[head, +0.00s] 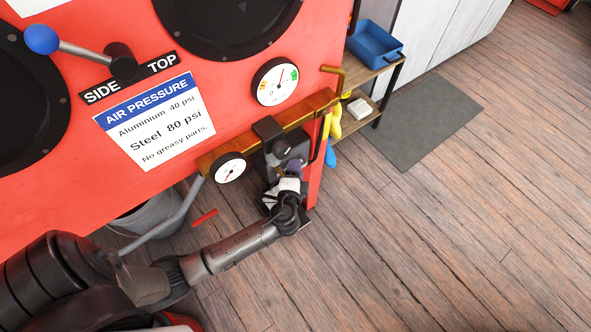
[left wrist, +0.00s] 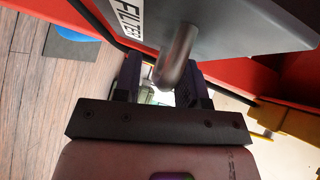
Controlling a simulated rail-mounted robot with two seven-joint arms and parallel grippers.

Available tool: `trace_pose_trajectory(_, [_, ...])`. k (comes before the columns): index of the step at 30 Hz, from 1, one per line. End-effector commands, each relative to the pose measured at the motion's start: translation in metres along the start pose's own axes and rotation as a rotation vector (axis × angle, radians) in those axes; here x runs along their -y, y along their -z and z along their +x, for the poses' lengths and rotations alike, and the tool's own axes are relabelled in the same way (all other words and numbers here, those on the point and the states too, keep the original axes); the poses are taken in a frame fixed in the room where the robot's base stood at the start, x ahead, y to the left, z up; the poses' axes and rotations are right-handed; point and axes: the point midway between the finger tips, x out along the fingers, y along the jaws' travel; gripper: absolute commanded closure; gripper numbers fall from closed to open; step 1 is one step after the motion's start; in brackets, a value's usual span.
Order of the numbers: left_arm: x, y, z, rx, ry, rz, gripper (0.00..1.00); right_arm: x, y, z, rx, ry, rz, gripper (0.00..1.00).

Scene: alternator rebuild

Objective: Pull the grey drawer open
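The grey drawer (left wrist: 235,35) carries a white label reading FILTER. Its face fills the top of the left wrist view, with a rounded grey handle (left wrist: 176,58) standing out from it. My left gripper (left wrist: 163,88) has one dark finger on each side of the handle; whether both touch it is unclear. In the head view, my left gripper (head: 287,177) is at a grey box under the brass bar on the red cabinet, and my arm partly hides this box. I cannot see the drawer's opening there. My right gripper is in neither view.
The red cabinet (head: 235,60) bears gauges and an air pressure sign (head: 155,120). A grey bucket (head: 150,215) stands below it. A wooden shelf (head: 365,115) with a blue bin (head: 373,45) is at the right. A grey mat (head: 425,115) lies on open wooden floor.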

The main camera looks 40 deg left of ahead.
Motion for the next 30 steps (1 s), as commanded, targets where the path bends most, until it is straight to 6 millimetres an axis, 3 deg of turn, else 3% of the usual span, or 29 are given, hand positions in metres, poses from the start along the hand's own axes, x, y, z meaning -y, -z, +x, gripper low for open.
trace_pose_trajectory(4, [0.0, 0.0, 0.0, 0.0, 0.0, 0.0, 0.64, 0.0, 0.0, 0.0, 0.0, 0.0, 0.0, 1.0])
trace_pose_trajectory(15, [0.0, 0.0, 0.0, 0.0, 0.0, 0.001, 0.99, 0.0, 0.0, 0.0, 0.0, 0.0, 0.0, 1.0])
trace_pose_trajectory(26, [-0.001, 0.0, -0.001, 0.0, -0.001, 0.001, 1.0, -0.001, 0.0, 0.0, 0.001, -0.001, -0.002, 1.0])
trace_pose_trajectory(30, [-0.005, 0.012, -0.012, -0.001, -0.003, -0.002, 1.0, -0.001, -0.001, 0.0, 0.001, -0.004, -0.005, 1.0])
